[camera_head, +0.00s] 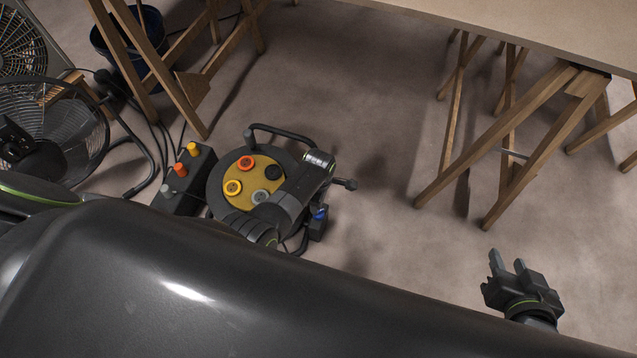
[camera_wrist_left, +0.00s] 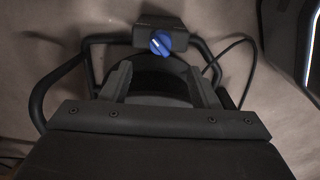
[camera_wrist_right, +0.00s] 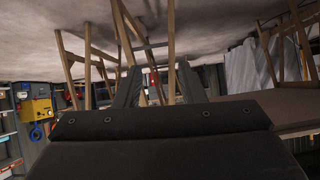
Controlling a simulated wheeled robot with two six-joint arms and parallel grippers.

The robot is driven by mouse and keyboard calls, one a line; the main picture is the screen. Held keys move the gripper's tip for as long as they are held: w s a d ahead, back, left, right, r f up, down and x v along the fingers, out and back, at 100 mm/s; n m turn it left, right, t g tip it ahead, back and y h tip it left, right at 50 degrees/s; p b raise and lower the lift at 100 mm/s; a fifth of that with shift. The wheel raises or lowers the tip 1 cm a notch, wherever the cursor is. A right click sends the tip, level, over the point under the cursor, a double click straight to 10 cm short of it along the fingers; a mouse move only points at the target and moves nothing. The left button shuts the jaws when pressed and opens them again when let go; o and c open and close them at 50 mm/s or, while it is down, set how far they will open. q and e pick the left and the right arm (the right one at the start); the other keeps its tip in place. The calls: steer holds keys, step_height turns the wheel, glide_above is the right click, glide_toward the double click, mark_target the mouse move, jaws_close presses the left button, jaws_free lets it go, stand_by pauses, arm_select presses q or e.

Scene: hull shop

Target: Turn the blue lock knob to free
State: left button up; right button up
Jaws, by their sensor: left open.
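The blue lock knob (camera_head: 320,213) sits on a small dark box at the right side of the round cable reel (camera_head: 221,198). In the left wrist view the blue knob (camera_wrist_left: 160,42) shows near the top middle, with a pale line slanting across its face, on the dark box (camera_wrist_left: 150,23). My left gripper (camera_wrist_left: 160,80) is open, with its fingers apart below the knob and not touching it. In the head view my left arm covers part of the reel, and its fingertips are hard to make out. My right gripper (camera_head: 507,262) is open and empty, far right of the reel.
A black box with orange and yellow knobs (camera_head: 183,177) stands left of the reel. A fan (camera_head: 50,130) and cables lie farther left. Wooden trestles (camera_head: 530,150) hold a tabletop (camera_head: 540,30) at upper right. The floor between reel and trestles is clear.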

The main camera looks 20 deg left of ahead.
arm_select(q)
step_height(320, 180, up, 8)
steer(key=p, duration=0.4)
arm_select(e)
steer(key=s+a+f+g+y, duration=0.1)
steer(key=s+f+g, duration=0.6)
steer(key=s+f, duration=0.2)
steer(key=shift+s+a+g, duration=0.15)
steer(key=shift+s+g, duration=0.25)
steer(key=shift+s, duration=0.1)
arm_select(q)
steer(key=shift+s+a+f, duration=0.1)
steer(key=shift+f, duration=0.05)
